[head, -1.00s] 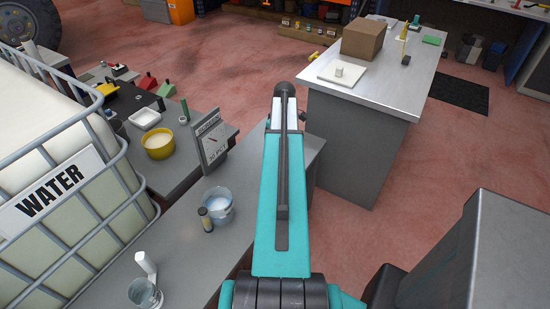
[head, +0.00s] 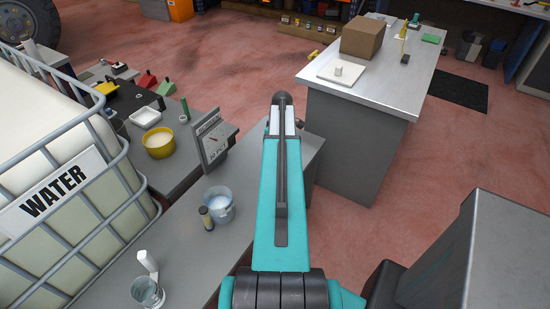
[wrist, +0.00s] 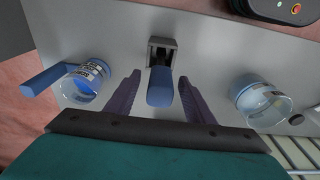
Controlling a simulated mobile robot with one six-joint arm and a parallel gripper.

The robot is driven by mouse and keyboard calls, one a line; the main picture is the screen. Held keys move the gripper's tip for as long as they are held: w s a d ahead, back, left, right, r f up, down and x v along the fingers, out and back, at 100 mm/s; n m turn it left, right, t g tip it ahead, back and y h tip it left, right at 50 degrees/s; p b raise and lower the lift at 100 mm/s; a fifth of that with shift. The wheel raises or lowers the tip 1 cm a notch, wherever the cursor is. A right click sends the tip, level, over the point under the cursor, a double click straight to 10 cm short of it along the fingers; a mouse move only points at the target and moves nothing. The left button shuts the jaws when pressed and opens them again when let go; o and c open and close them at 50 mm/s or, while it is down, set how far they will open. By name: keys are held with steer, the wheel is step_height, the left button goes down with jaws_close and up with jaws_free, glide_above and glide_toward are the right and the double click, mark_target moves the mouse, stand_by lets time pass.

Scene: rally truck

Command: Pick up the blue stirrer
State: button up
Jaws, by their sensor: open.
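In the wrist view, a blue, rounded bar, apparently the stirrer (wrist: 160,88), sticks up from a small grey holder (wrist: 160,47) on the grey bench. My gripper (wrist: 160,78) is open, with one dark purple finger on each side of the blue bar. Small gaps show between bar and fingers; I cannot tell how deep it sits between them. In the head view my arm covers that part of the bench, and neither the stirrer nor my fingers show.
In the wrist view, a glass beaker with a blue-handled piece (wrist: 88,82) stands left, and another beaker (wrist: 262,100) right. A black box with buttons (wrist: 265,8) is at the top. In the head view, the water tank cage (head: 130,180) borders the bench.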

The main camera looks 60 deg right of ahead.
steer(key=c, duration=1.1)
steer(key=shift+r, duration=0.2)
steer(key=shift+r+b, duration=1.45)
steer(key=shift+r, duration=3.4)
